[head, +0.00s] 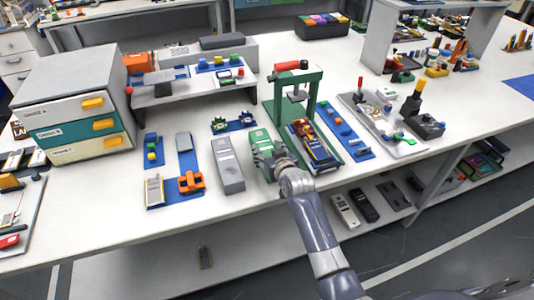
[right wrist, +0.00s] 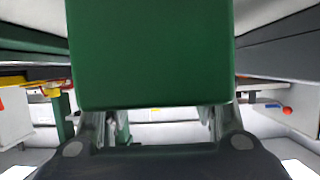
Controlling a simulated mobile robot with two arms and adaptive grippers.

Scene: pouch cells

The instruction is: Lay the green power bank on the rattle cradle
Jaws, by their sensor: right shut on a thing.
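The green power bank (head: 260,137) is in my right gripper (head: 268,160), above the front middle of the bench. In the right wrist view the green block (right wrist: 150,55) fills the upper middle and hides the fingertips. My right gripper is shut on it. A blue base with two dark green holders (head: 233,124) lies just behind and left of the power bank; it looks like the rattle cradle, though I cannot be sure. It appears empty. My left gripper is not in view.
A grey block (head: 228,166) stands just left of my right gripper. A green press frame (head: 311,100) and a tray of coloured parts (head: 318,150) stand close on its right. A low grey shelf (head: 190,88) stands behind left. A drawer cabinet (head: 75,105) is far left.

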